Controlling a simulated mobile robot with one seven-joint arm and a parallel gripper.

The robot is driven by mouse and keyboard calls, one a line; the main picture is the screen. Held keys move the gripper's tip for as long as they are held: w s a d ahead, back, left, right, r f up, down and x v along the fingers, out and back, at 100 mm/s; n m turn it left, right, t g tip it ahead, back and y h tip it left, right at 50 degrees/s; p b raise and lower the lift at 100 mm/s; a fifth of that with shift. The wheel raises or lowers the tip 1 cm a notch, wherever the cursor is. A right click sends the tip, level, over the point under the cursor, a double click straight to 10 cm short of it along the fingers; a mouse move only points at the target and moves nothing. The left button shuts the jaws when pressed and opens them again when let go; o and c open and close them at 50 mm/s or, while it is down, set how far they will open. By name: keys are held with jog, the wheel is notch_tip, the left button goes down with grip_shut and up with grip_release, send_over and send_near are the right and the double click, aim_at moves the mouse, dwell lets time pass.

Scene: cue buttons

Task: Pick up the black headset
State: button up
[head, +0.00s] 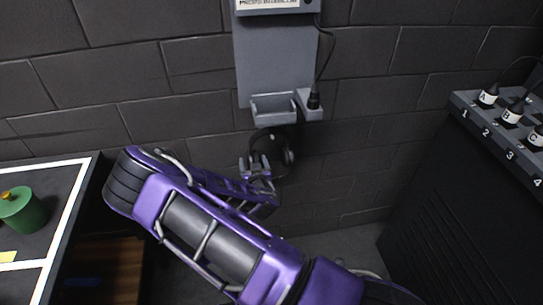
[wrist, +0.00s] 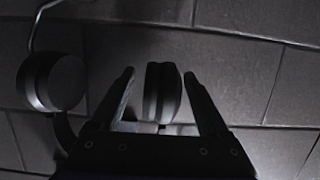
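The black headset (head: 288,155) hangs against the dark block wall, just under a small grey tray. My gripper (head: 257,163) is in front of its left side in the head view and hides part of it. In the wrist view one ear cup (wrist: 163,90) sits between the two fingers of my gripper (wrist: 160,76), with a gap showing on either side. The other ear cup (wrist: 55,82) is outside the fingers, to the left. My gripper is open. How deep the cup sits between the fingers is hard to tell.
The grey tray (head: 274,119) and a grey wall panel (head: 275,65) are above the headset. A black plug (head: 314,101) with a cable stands at the panel's right. A table with a green container (head: 22,211) is at left; a numbered rack (head: 500,128) with plugs is at right.

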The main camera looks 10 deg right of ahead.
grip_shut()
jog(key=shift+r, duration=0.1)
dwell(0.3)
